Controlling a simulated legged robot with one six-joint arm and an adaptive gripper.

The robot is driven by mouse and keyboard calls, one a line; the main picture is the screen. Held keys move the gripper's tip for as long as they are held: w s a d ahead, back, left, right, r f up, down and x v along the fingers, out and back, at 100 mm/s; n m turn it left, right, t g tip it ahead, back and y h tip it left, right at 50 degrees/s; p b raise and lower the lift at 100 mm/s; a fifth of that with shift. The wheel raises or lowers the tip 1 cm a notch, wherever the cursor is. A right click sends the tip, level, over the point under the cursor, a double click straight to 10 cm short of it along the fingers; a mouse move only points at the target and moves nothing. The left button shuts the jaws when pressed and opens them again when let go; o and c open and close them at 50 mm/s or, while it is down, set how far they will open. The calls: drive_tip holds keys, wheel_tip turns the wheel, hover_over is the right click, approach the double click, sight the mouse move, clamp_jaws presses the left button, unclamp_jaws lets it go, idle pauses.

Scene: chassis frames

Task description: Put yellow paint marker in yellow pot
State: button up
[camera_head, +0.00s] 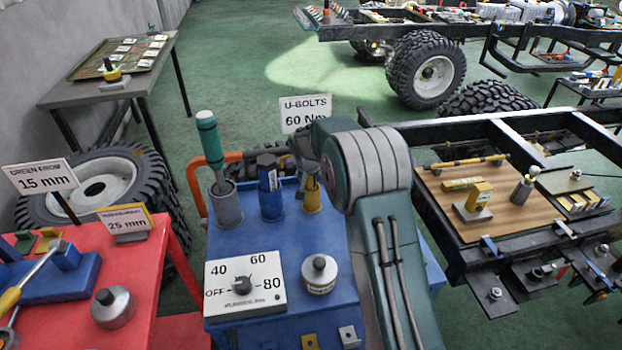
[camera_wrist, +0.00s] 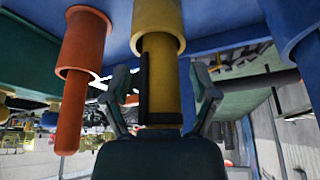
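The yellow paint marker (camera_wrist: 163,85) stands upright with its lower end inside the mouth of the yellow pot (camera_wrist: 158,18). The wrist view is upside down, so the pot shows at its top. My arm and fingers partly hide the marker there.
A blue pot (camera_head: 271,208) with a blue marker and a grey pot (camera_head: 227,207) with a green-topped marker stand to the left. An orange pot (camera_wrist: 83,38) with an orange marker is on the other side, hidden by my arm in the head view. A dial panel (camera_head: 245,284) lies in front.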

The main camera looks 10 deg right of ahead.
drive_tip(key=shift+r, duration=0.1)
drive_tip(key=s+r+n, duration=0.1)
drive_tip(key=s+r, duration=1.3)
drive_tip(key=r, duration=0.5)
drive_tip(key=s+r+n+t+y, duration=0.1)
drive_tip(key=s+n, duration=0.2)
drive_tip(key=s, duration=2.6)
drive_tip(key=shift+y, duration=0.4)
drive_tip(key=shift+r, duration=0.15)
